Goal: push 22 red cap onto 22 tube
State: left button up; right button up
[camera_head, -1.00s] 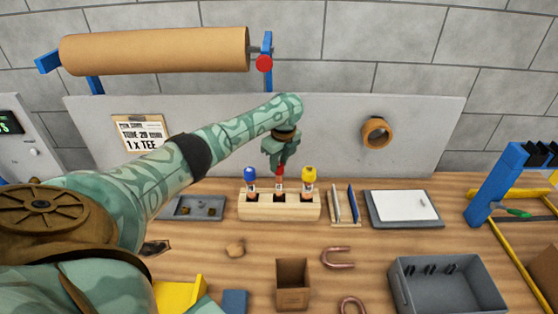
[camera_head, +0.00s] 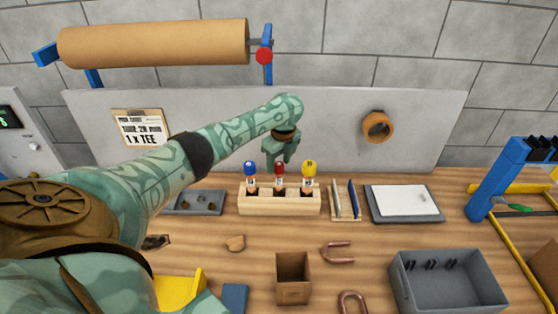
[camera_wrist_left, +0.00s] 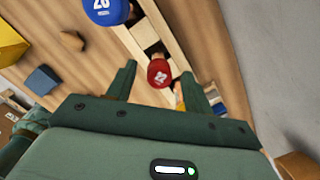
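The red cap (camera_head: 279,168) marked 22 sits upright on top of the middle tube, which stands in the wooden block (camera_head: 253,208). Its round top shows in the left wrist view (camera_wrist_left: 159,73). My left gripper (camera_head: 281,156) is just above the red cap, pointing down. In the left wrist view its two fingers (camera_wrist_left: 158,84) are spread apart with the cap showing beyond and between them, and nothing is gripped. Most of the 22 tube (camera_head: 279,184) is hidden by cap and block. My right gripper is not in view.
A blue cap (camera_head: 249,167) and a yellow cap (camera_head: 309,166) stand on tubes at either side in the block. A grey tray (camera_head: 196,203), pens and a whiteboard-like pad (camera_head: 402,201) flank it. A cardboard box (camera_head: 292,292) and grey bin (camera_head: 450,294) are in front.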

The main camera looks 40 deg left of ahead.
pick_arm(q)
notch_tip(320, 180, up, 12)
jog(key=d+p, duration=0.1)
jog(key=p, duration=0.2)
jog(key=shift+d+p, duration=0.25)
jog(key=shift+p, duration=0.15)
jog(key=shift+s+d+f, duration=0.1)
jog(key=shift+f, duration=0.05)
